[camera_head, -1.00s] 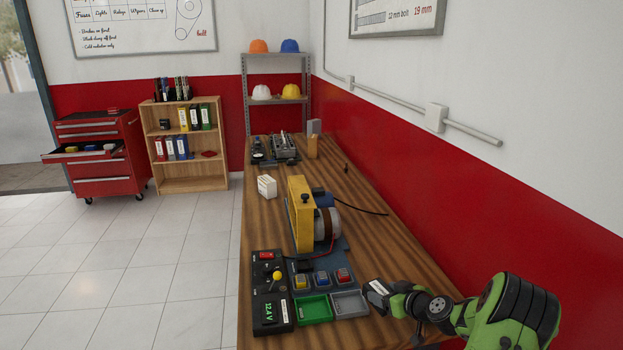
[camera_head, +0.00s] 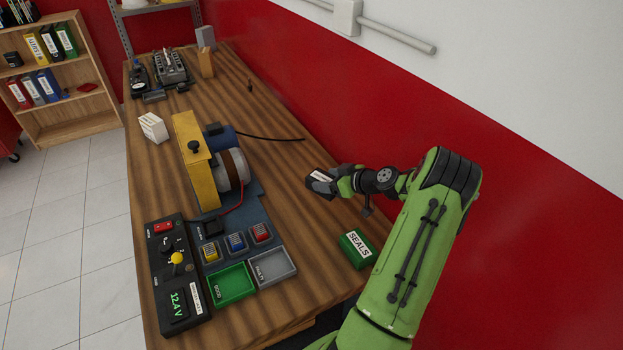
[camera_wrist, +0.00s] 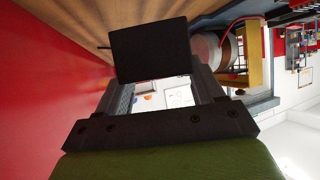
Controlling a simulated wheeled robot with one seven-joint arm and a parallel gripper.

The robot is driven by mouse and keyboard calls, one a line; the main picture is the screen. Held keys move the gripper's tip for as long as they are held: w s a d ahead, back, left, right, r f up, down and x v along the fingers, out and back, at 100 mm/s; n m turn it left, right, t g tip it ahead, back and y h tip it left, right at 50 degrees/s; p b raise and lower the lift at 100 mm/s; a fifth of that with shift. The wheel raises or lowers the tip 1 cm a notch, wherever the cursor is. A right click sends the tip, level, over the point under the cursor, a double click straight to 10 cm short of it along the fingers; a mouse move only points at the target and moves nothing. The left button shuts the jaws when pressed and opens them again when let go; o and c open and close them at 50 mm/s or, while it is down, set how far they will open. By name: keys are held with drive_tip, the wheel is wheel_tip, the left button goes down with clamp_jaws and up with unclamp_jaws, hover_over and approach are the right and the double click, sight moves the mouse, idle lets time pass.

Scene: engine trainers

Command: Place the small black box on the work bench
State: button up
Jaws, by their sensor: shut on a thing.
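The small black box (camera_head: 319,181) has a pale label on its upper side in the head view. In the wrist view its plain dark face (camera_wrist: 150,50) fills the space between the fingertips. My gripper (camera_head: 338,184) is shut on it. The work bench (camera_head: 285,215) is a long wooden top. The held box appears over its right side, near the red wall; whether it touches the wood I cannot tell. The wrist view shows bench wood (camera_wrist: 60,40) beyond the box.
A motor rig with a yellow plate (camera_head: 195,165) stands mid-bench, left of my gripper. A green SEALS box (camera_head: 357,247) sits below the gripper. Green (camera_head: 234,284) and grey (camera_head: 273,267) trays lie at the near end. Bare wood lies between rig and wall.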

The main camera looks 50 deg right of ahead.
wheel_tip(320, 180, down, 6)
drive_tip(key=shift+f, duration=0.15)
drive_tip(key=o, duration=1.1)
